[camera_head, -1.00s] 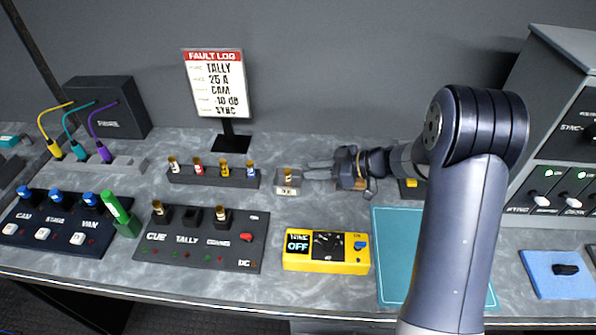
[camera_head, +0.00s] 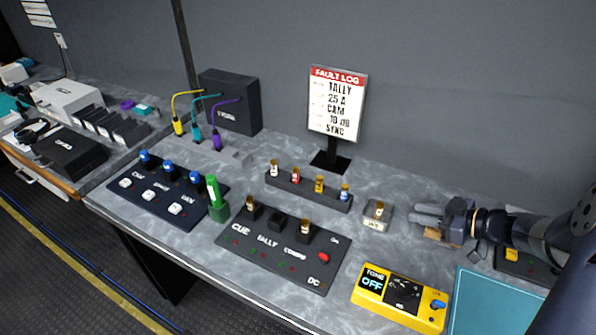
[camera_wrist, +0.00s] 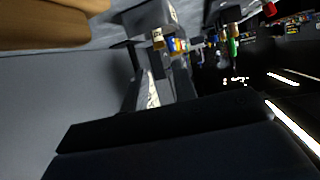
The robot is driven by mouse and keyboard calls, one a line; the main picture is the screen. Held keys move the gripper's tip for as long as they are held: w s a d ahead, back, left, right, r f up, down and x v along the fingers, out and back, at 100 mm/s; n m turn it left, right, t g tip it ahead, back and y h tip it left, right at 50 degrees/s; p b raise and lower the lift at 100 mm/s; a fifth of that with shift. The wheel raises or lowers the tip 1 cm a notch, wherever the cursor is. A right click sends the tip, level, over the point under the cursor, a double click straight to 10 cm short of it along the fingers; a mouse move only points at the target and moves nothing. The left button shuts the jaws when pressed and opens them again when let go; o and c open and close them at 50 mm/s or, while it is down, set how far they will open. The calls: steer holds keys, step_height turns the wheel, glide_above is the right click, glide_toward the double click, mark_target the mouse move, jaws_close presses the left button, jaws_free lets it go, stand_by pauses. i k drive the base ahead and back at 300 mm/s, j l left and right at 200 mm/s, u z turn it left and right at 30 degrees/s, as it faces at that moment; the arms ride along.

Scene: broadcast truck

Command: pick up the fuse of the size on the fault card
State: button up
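The fault card (camera_head: 337,104) stands upright on a post at the back and reads TALLY, 25 A, CAM, -10 dB, SYNC. A dark rack (camera_head: 308,190) holds several fuses in a row: a white-banded fuse (camera_head: 274,169), a red one (camera_head: 296,176), a yellow one (camera_head: 319,184) and a blue one (camera_head: 345,192). Their ratings are too small to read. Another pale fuse (camera_head: 379,209) stands in a small grey holder (camera_head: 377,221). My gripper (camera_head: 415,214) is right of that holder, pointing left, its fingers apart and empty. Fuses, including a blue one (camera_wrist: 173,44), show in the wrist view.
A fuse panel (camera_head: 270,258) labelled CUE, TALLY, COMMS has fuses at CUE and COMMS; its TALLY socket looks empty. Cables plug in at the left back.

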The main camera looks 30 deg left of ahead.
mark_target(273, 162)
steer(key=l+u, duration=0.15)
steer(key=u, duration=1.05)
steer(key=j+u, duration=0.1)
steer(key=u, duration=0.3)
steer(key=i, duration=0.05)
